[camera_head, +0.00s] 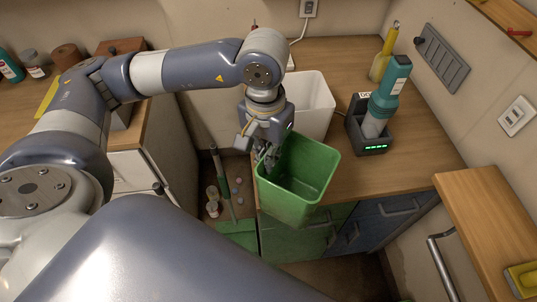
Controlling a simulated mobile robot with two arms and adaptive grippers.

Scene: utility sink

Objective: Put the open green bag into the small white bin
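The open green bag (301,193) looks like a stiff, square, open-topped container, and its mouth faces up toward me. It is at the middle right of the head view, overlapping the counter's front edge, and appears held up in the air. My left gripper (269,158) is at the bag's left rim and appears shut on it; the fingertips are partly hidden. The small white bin (318,103) stands upright on the counter, behind the bag. My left arm and the bag hide part of the bin. My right gripper is not in view.
A green-and-grey bottle-like device (385,98) sits in a dark dock (367,137) right of the bin, with a yellow bottle (382,62) behind. The wooden counter (425,150) is clear at front right. A shelf (490,225) is at right. A broom (226,185) stands in the floor gap.

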